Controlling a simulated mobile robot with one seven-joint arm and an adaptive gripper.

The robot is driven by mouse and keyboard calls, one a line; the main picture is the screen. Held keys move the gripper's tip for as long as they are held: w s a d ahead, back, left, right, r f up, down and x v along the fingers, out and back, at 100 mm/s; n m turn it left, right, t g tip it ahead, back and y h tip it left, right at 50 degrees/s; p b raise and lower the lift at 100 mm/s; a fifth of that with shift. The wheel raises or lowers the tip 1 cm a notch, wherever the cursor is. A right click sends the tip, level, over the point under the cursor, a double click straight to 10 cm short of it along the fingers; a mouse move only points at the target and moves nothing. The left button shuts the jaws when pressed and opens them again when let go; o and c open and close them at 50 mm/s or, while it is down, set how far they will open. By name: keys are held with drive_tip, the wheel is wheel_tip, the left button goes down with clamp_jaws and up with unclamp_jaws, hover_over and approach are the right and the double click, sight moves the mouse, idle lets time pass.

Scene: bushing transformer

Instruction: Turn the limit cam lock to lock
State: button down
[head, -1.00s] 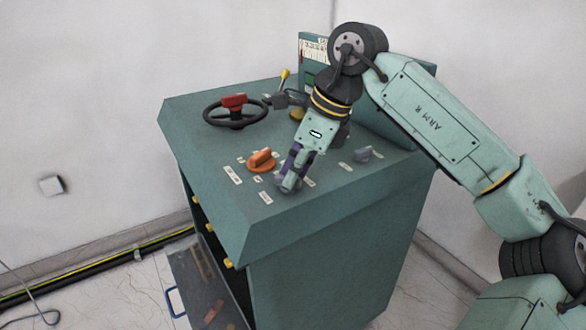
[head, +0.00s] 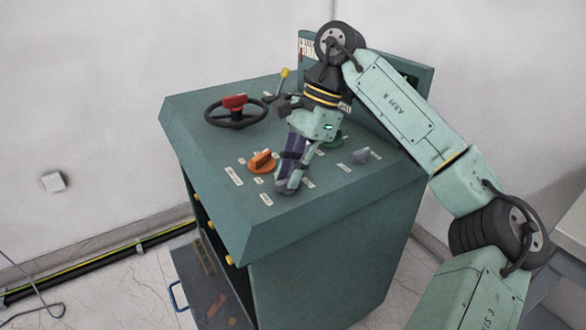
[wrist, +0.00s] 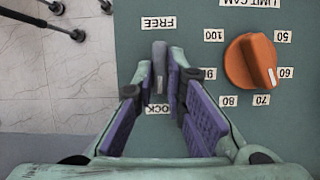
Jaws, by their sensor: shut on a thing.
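The limit cam lock (wrist: 159,55) is a small grey lever between the FREE label (wrist: 158,23) and the LOCK label (wrist: 158,109) in the wrist view. My gripper (wrist: 161,78) has its purple-padded fingers on both sides of the lever, shut on it. The lever lies roughly along the line between the two labels. The LOCK label is partly covered by the fingers. In the head view my gripper (head: 287,186) reaches down to the panel top, and its fingertips hide most of the lock.
The orange limit cam knob (wrist: 252,62) is close on the right in the wrist view, ringed by number labels. The green console (head: 215,150) also carries a black handwheel (head: 214,113) and a grey knob (head: 361,156). An open drawer (head: 205,285) sticks out below.

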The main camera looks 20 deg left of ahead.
drive_tip(key=shift+n, duration=0.3)
drive_tip(key=c, duration=1.6)
unclamp_jaws()
drive_tip(key=shift+c, duration=0.2)
drive_tip(key=shift+r, duration=0.1)
drive_tip(key=v, duration=1.1)
drive_tip(key=shift+w+r, duration=0.15)
drive_tip(key=shift+r, duration=0.25)
